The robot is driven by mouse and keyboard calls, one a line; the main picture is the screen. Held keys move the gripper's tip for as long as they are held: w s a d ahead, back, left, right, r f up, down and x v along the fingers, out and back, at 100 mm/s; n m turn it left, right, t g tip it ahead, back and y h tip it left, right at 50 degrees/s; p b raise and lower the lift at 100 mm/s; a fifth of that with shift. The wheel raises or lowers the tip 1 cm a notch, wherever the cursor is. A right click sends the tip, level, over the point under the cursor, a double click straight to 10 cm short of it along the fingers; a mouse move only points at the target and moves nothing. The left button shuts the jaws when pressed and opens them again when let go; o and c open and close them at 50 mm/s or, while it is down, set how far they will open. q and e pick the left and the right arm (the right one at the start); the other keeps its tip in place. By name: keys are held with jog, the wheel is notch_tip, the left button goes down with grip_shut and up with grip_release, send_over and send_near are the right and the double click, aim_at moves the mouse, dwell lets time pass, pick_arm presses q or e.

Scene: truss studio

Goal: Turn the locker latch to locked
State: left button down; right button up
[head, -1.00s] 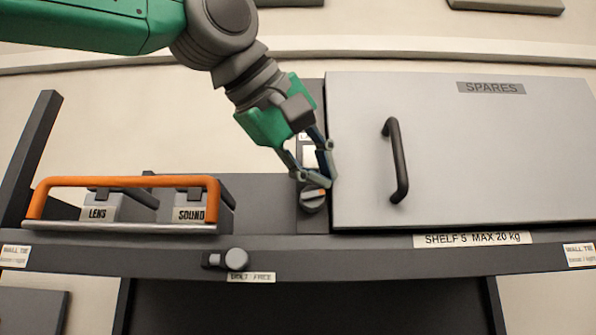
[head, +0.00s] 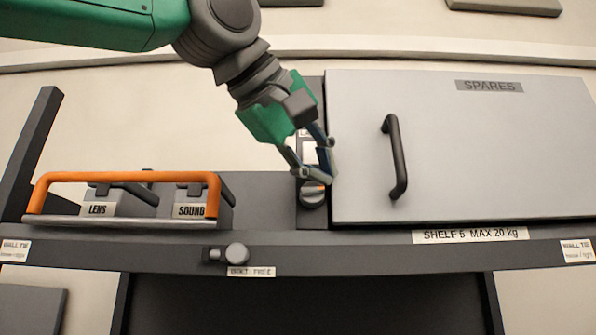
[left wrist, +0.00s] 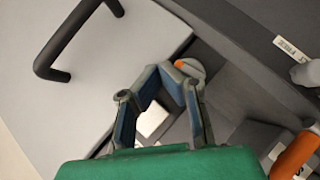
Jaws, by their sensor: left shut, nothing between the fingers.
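The locker (head: 450,150) is a grey box with a SPARES label and a black bar handle (head: 396,157); its door is closed. The latch (head: 313,192) is a round dark knob with an orange mark, on a dark panel left of the door. It also shows in the left wrist view (left wrist: 191,69). My left gripper (head: 316,176) is shut and empty, its fingertips at the knob's upper edge. In the left wrist view the fingertips (left wrist: 168,70) overlap the knob's left side; I cannot tell whether they touch. The fingers partly hide a white label above the knob. My right gripper is out of view.
A tray with an orange handle (head: 125,177) holds boxes marked LENS (head: 97,209) and SOUND (head: 189,211) at the left. A round bolt knob (head: 237,254) sticks out of the shelf front. The shelf between tray and latch panel is clear.

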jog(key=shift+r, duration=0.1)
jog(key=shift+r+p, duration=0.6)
jog(key=shift+p, duration=0.05)
